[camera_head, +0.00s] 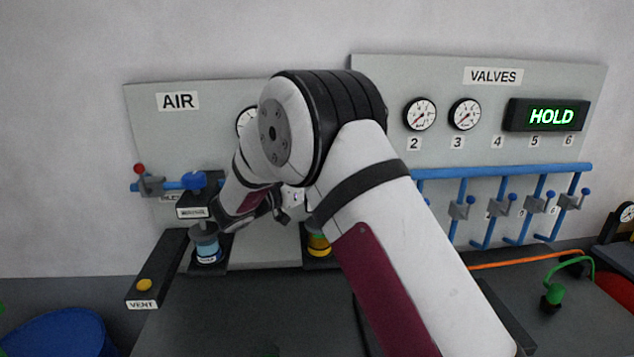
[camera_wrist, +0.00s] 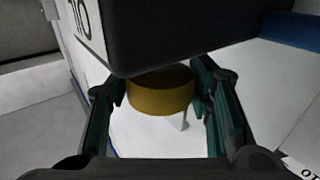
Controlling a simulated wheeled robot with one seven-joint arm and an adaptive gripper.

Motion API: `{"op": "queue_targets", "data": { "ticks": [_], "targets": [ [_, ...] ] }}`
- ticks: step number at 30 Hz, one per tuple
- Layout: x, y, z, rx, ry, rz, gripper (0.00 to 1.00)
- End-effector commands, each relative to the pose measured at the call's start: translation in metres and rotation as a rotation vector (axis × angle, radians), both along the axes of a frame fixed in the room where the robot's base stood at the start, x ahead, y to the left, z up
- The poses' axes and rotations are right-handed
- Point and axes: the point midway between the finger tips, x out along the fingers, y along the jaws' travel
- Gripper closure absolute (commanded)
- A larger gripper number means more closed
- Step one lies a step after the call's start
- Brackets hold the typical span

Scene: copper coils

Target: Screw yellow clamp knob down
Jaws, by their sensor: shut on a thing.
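The yellow clamp knob (camera_wrist: 160,95) is a short round cap in the wrist view, between the two fingers of my gripper (camera_wrist: 163,104). The fingers are closed in on its left and right sides. A black block with a white label (camera_wrist: 88,25) overhangs the knob and hides part of its top. A white surface lies below it. In the head view my gripper (camera_head: 262,211) is small and partly hidden by my arm. I cannot make out the knob there for certain; a yellow-banded item (camera_head: 318,246) shows partly behind my arm.
A blue jar (camera_head: 207,247) stands under a black labelled block (camera_head: 196,212) at left. A VENT box (camera_head: 157,275) with a yellow button is in front of it. Blue valve pipes (camera_head: 500,172) run along the VALVES panel (camera_head: 480,95), whose display reads HOLD. The dark bench front is mostly clear.

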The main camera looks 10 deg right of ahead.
Motion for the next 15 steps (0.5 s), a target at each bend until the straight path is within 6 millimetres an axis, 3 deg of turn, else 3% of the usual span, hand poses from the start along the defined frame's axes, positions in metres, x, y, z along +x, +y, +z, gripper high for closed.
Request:
{"op": "queue_targets", "data": {
  "ticks": [15],
  "targets": [
    [0.0019, -0.0004, 0.0014, -0.002, -0.005, -0.193, 0.81]
  ]
}}
